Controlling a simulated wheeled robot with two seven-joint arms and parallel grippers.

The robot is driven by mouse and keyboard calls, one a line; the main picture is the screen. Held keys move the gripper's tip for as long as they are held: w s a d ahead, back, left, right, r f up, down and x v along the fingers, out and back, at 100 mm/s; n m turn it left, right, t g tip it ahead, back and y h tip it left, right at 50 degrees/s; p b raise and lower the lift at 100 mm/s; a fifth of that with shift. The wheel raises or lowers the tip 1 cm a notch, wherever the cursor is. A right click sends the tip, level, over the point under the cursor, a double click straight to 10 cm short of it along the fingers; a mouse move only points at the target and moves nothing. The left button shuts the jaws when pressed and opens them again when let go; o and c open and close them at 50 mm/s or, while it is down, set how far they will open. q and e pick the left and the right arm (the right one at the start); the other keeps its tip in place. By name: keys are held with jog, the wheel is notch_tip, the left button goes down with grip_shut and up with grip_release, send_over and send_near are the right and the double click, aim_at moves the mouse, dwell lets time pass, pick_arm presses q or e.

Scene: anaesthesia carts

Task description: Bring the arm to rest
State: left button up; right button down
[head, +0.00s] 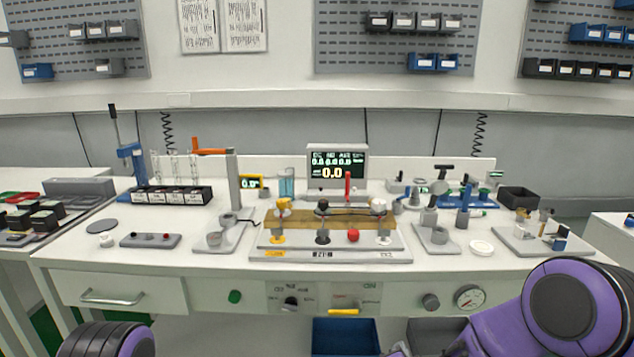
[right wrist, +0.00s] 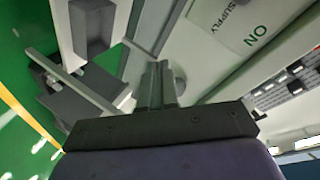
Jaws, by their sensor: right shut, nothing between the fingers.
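My right arm (head: 575,310) comes into the head view at the lower right, in front of the bench and below its top. Its gripper does not show clearly there. In the right wrist view my right gripper (right wrist: 158,75) has its two fingers together with nothing between them. It is beside the bench front, where a panel marked "SUPPLY" and "ON" (right wrist: 235,20) shows. Of my left arm, only a purple and black part (head: 105,340) shows at the lower left of the head view; its gripper is out of view.
The white bench (head: 130,270) carries a central fixture (head: 330,255), a display (head: 337,165) and several tools. A blue bin (head: 345,335) and a grey bin (head: 436,331) are below the front panel. A drawer handle (head: 112,298) sticks out at left.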

jog(key=s+d+f+n+g+y+p, duration=0.15)
jog(key=s+d+f+n+g, duration=0.25)
jog(key=s+f, duration=0.7)
jog(key=s+d+f+n+g+p, duration=0.1)
jog(key=s+d+g, duration=0.2)
jog(key=s, duration=0.9)
jog(key=s+d+f+n+g+h+p, duration=0.1)
jog(key=s+d+f+g+p, duration=0.1)
jog(key=s, duration=1)
jog(key=shift+d+f+g, duration=0.15)
jog(key=shift+d+g, duration=0.55)
jog(key=shift+d, duration=0.55)
jog(key=shift+s, duration=0.1)
